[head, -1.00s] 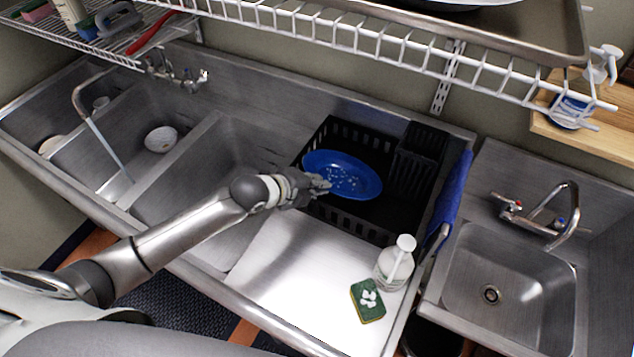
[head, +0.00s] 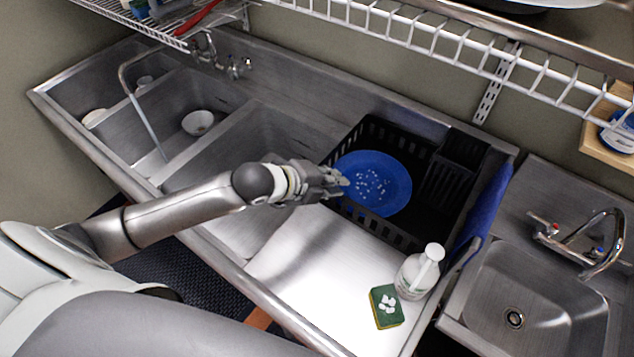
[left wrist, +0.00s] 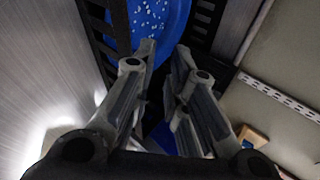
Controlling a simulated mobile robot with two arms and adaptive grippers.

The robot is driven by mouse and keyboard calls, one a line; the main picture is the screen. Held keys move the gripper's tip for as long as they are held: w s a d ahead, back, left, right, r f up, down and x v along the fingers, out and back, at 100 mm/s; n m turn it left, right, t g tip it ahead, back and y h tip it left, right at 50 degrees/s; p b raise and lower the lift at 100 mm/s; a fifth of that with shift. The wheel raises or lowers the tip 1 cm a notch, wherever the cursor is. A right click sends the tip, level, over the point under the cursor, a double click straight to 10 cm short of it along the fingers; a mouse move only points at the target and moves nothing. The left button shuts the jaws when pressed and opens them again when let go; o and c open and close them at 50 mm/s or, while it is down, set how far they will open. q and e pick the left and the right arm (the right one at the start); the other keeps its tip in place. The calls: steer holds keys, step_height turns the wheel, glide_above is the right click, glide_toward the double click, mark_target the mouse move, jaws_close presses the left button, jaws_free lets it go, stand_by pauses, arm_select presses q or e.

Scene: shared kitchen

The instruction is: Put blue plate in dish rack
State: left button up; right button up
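The blue plate (head: 383,205) with small white specks is inside the black dish rack (head: 365,132), leaning at a tilt, its speckled face towards the head camera. My left gripper (head: 343,184) is at the plate's left edge, above the rack's near left wall. In the left wrist view the fingers (left wrist: 166,47) stand apart with a gap between the tips, and the plate (left wrist: 172,18) shows just past them. I cannot tell whether a finger still touches the rim. My right gripper is not in view.
A white pump bottle (head: 416,272) and a green sponge (head: 387,307) stand on the drainboard (head: 320,270) in front of the rack. A blue cloth (head: 485,210) hangs at the rack's right. A wire shelf (head: 440,42) runs above. Sink basins lie left and right.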

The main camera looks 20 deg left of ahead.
arm_select(q)
steer(key=shift+b+v, duration=0.45)
steer(key=shift+v, duration=2.45)
